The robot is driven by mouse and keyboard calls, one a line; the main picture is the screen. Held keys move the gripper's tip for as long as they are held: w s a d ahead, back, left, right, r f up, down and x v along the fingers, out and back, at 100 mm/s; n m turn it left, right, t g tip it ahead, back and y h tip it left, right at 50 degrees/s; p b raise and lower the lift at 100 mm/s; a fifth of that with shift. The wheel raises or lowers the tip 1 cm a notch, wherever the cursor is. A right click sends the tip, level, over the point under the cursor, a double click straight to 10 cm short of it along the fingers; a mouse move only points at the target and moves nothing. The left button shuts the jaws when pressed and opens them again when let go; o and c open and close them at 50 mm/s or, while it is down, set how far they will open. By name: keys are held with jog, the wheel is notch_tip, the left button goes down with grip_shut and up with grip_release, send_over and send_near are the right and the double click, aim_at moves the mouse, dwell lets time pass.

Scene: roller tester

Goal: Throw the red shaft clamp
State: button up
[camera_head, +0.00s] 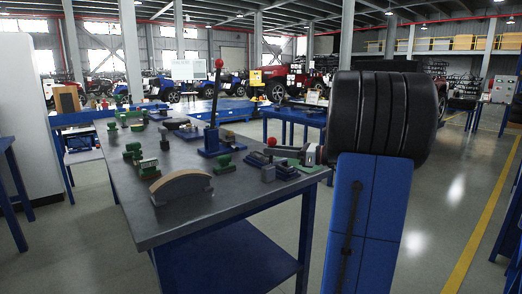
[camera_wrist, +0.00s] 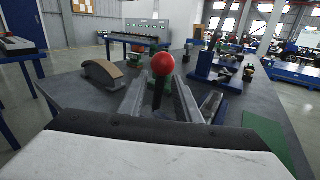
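A small clamp with a red ball knob (camera_head: 271,141) stands near the right edge of the grey-topped workbench. Its grey base (camera_head: 268,173) sits below the knob. In the wrist view the red ball (camera_wrist: 163,64) tops a dark stem that shows between my fingers. My gripper (camera_wrist: 160,103) is open, with one grey finger on each side of the stem and gaps visible. In the head view my gripper (camera_head: 290,152) comes in from the right, just beside the knob. Whether a finger touches the stem cannot be told. A second, taller lever with a red ball (camera_head: 219,63) stands upright on a blue base.
A brown-topped curved block (camera_head: 181,187) lies at the bench's front left. Green-and-grey parts (camera_head: 148,168) stand beside it. Small dark blue blocks (camera_head: 285,170) sit close to the clamp. The bench top's front middle is clear.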

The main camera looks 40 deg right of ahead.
jog(key=shift+x, duration=2.6)
grip_shut()
